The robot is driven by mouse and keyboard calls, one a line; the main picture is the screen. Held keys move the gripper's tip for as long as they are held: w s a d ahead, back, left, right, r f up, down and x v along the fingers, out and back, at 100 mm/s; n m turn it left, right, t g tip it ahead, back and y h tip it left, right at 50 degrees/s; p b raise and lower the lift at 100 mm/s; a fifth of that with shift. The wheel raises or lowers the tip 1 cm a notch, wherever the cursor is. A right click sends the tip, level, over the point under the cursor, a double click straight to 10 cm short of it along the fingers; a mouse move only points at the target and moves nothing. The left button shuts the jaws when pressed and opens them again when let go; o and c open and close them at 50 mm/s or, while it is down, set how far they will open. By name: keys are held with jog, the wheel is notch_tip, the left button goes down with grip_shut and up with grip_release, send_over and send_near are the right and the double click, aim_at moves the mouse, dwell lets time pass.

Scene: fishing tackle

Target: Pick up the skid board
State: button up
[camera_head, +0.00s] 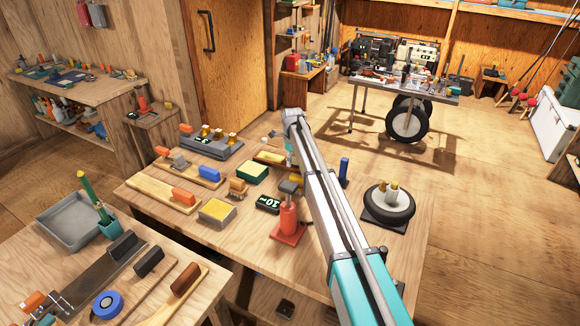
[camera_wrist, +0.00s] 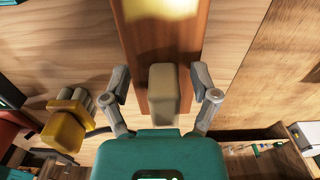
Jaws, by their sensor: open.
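A reddish-brown board (camera_wrist: 191,35) that seems to be the skid board runs away from my gripper in the wrist view, with a beige block (camera_wrist: 163,88) on it and a bright yellow patch at its far end. In the head view a small brown board (camera_head: 268,157) lies near the far edge of the table, beside the end of my arm. It looks like the same board. My gripper (camera_wrist: 163,84) is open, its fingers on either side of the beige block with gaps showing. Contact is not visible. My arm hides part of this area in the head view.
Boards with orange blocks (camera_head: 184,196) lie at left. A yellow-orange piece (camera_wrist: 65,130) is left of my gripper.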

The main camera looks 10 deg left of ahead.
dwell(0.5)
grip_shut()
